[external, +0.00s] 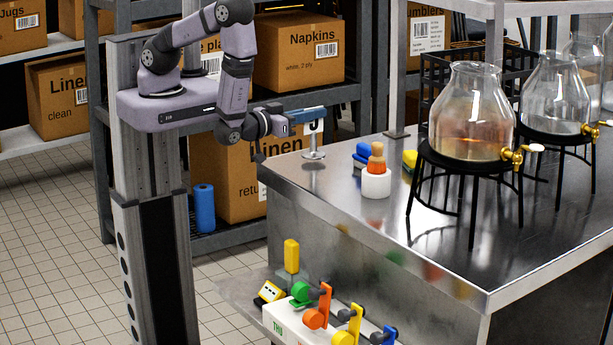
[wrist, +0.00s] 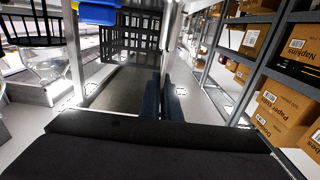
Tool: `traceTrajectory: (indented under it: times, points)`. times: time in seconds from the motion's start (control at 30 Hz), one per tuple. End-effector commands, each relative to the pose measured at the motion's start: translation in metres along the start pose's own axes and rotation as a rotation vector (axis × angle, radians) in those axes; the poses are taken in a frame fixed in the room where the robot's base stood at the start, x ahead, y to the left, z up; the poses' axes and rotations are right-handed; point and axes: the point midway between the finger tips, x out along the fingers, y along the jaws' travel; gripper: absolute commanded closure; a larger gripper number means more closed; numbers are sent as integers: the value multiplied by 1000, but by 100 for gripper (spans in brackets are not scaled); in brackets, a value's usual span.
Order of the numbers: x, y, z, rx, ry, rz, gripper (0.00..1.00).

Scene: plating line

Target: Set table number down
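The table number (external: 314,141) is a small stand with a round silver base, a short stem and a pale top with a dark mark. It is upright at the far left corner of the steel counter (external: 340,182). Its base is on the counter or just above it; I cannot tell which. My gripper (external: 315,113) has blue fingers level with the stand's top and appears shut on it. In the wrist view, the dark blue fingers of my gripper (wrist: 160,98) are close together, and the hold itself is not clear.
An orange-and-white stack (external: 376,180), a blue item (external: 361,153) and a yellow item (external: 410,159) stand right of the stand. Glass dispensers (external: 472,115) on black stands are farther right. Shelves with boxes (external: 298,50) are behind. Bare counter lies in front of the stand.

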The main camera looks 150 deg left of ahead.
Motion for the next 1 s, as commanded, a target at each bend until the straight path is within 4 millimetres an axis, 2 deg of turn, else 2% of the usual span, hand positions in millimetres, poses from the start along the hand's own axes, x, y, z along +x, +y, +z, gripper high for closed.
traceTrajectory:
  times: [0.2,0.6,0.7,1.0]
  points:
    - [0,0,12,0,1,0,100]
    - [0,0,16,-1,1,0,100]
    - [0,0,16,0,0,0,78]
    - [0,0,15,0,0,0,78]
